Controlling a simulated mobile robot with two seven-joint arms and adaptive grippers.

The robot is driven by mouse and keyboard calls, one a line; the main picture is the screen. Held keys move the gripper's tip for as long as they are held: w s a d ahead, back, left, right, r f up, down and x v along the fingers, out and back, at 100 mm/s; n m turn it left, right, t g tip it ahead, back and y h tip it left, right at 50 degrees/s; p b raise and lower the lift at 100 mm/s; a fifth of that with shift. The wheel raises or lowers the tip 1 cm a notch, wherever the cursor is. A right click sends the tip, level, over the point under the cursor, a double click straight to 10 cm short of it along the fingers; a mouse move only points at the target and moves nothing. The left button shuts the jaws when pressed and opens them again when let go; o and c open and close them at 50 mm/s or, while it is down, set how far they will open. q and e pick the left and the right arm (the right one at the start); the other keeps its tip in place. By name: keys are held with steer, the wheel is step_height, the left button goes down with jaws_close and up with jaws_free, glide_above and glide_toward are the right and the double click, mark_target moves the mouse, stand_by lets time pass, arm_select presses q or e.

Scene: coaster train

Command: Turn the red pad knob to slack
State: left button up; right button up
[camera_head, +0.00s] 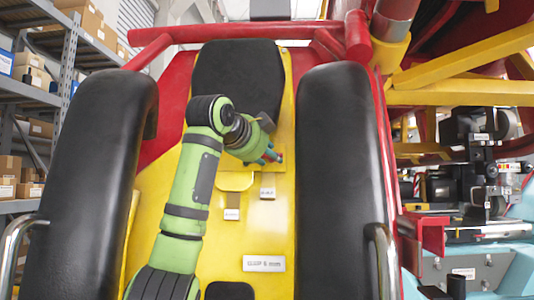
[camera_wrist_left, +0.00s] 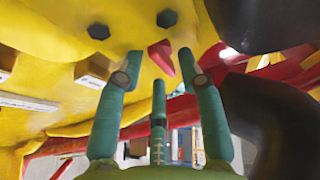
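The red pad knob (camera_wrist_left: 161,56) shows in the left wrist view as a small red shape on the yellow panel (camera_wrist_left: 60,45). My left gripper (camera_wrist_left: 160,60) has teal fingers spread, one on each side of the knob, with a third finger below. I cannot tell whether they touch it. In the head view my left gripper (camera_head: 268,156) is at the yellow seat back (camera_head: 210,262), and a bit of the red knob (camera_head: 280,160) shows at its fingertips. Two small label tags (camera_head: 267,192) (camera_head: 232,214) are below the hand; their lettering is too small to read. My right gripper is not in view.
Black padded restraints (camera_head: 345,170) (camera_head: 90,180) flank the seat, with a red bar (camera_head: 255,28) across the top. A larger plate (camera_head: 264,264) ending in "6 mm" is lower on the panel. Two dark bolt heads (camera_wrist_left: 98,31) (camera_wrist_left: 166,18) are close to the fingers.

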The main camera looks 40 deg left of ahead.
arm_select(q)
jaws_close()
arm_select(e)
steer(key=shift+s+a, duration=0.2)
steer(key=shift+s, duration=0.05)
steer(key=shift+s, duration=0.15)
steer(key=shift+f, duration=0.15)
arm_select(q)
steer(key=shift+w+d+f+n+t+y+b, duration=0.2)
steer(key=shift+n+y+b, duration=0.95)
steer(key=shift+n, duration=1.55)
steer(key=shift+s+d+n+t+y+b, duration=0.1)
steer(key=shift+n+t+y+b, duration=0.25)
steer(key=shift+n+y+b, duration=1.55)
steer(key=shift+w+d+f+n+t+y+b, duration=0.2)
steer(key=shift+n+b, duration=0.35)
steer(key=shift+n, duration=2.95)
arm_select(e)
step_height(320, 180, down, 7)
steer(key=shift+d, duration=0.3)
arm_select(q)
steer(key=shift+s+r, duration=0.1)
